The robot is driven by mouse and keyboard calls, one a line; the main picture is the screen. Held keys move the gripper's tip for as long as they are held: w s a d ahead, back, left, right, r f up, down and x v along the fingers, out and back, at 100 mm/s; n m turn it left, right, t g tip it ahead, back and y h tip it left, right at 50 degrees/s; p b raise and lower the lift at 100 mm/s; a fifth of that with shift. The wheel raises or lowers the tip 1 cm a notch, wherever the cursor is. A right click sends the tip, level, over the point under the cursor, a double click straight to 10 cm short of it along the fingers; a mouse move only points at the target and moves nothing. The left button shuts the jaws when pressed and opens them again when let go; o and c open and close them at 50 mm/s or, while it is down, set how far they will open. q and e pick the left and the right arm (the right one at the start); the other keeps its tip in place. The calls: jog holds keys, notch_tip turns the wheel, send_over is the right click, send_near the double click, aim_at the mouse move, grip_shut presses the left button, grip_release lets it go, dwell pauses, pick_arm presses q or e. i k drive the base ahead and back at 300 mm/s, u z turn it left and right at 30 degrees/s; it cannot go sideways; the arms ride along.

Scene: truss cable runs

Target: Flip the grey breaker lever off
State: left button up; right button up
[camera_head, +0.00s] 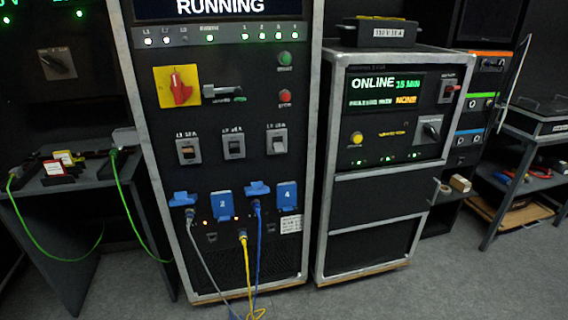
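A grey lever (222,91) lies roughly horizontal on the black front of the middle rack, to the right of a red rotary handle (180,88) on a yellow plate. A small green mark shows by its right end. Below are three small breaker switches, the left one (188,151), the middle one (233,146) and the right one (277,141), each in a grey frame. The rack's display (220,7) reads RUNNING. The picture does not label which part is the breaker lever. Neither of my grippers is in view.
Blue sockets (222,203) with grey, yellow and blue cables hang low on the middle rack. A green button (285,58) and red button (285,97) sit right of the lever. A second rack (375,190) stands at right, a side table (75,180) at left. Grey floor is in front.

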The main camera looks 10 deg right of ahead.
aim_at(279, 148)
jog(key=u, duration=1.1)
jog(key=i, duration=0.95)
jog(key=z, duration=0.15)
